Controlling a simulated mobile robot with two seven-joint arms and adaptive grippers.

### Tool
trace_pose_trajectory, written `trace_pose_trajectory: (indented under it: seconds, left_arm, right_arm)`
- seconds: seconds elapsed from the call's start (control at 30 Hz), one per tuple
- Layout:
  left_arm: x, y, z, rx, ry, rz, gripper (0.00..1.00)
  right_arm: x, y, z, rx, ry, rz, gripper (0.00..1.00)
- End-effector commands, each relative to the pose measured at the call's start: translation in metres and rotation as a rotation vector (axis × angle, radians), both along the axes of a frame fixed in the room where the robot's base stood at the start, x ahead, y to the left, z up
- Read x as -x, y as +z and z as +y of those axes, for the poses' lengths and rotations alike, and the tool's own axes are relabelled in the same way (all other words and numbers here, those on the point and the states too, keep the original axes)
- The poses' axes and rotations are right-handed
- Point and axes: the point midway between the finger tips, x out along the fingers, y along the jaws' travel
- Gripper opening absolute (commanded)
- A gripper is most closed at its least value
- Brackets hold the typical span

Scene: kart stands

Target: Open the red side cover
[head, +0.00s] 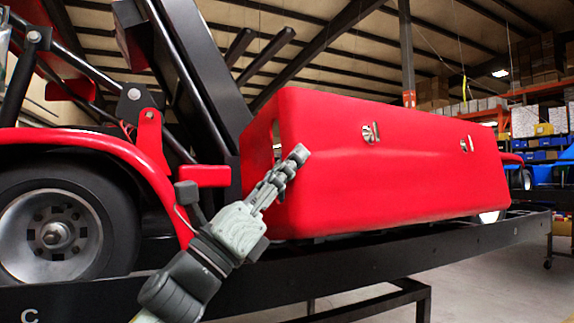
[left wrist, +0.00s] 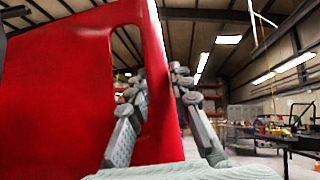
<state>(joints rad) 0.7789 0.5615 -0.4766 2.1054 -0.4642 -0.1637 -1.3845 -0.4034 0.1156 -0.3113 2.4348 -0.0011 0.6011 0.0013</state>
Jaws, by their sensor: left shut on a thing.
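The red side cover (head: 400,180) is a long glossy panel on the side of the kart, with an open cutout at its left end. Two small metal latches, a near one (head: 371,133) and a far one (head: 466,144), sit along its upper front face. My left gripper (head: 290,165) is at the cover's left front corner. In the left wrist view, its fingers (left wrist: 160,105) lie on either side of the narrow red edge of the cover (left wrist: 158,60), shut on it. One finger passes in front of the cutout side. My right gripper is out of view.
A black frame rail (head: 390,243) runs below the cover on a dark stand. A kart wheel (head: 57,232) under a red fender (head: 120,160) is at the left, with black struts above. Shelves with boxes (head: 545,120) stand far right. The floor in front is clear.

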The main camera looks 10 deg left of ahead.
Motion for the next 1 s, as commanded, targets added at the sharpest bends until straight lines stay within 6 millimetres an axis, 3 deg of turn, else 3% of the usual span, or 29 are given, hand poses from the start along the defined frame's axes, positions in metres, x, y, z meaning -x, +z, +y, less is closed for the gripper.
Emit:
trace_pose_trajectory:
  seconds: [0.3, 0.33, 0.43, 0.77, 1.0]
  left_arm:
    - [-0.005, -0.001, 0.004, 0.003, 0.014, 0.008, 0.00]
    - [-0.005, -0.001, 0.004, 0.003, 0.014, 0.008, 0.24]
    - [-0.005, -0.001, 0.004, 0.003, 0.012, 0.007, 0.35]
    - [-0.002, -0.002, 0.004, 0.003, 0.009, 0.005, 0.35]
    - [0.014, -0.026, 0.021, 0.004, 0.010, 0.010, 0.35]
  right_arm:
    - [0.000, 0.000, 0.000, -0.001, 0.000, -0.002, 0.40]
    - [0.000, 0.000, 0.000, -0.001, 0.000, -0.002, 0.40]
    - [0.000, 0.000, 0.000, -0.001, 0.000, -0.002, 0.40]
    - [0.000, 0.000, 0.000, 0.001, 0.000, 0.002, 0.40]
    - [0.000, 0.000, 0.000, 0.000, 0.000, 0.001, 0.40]
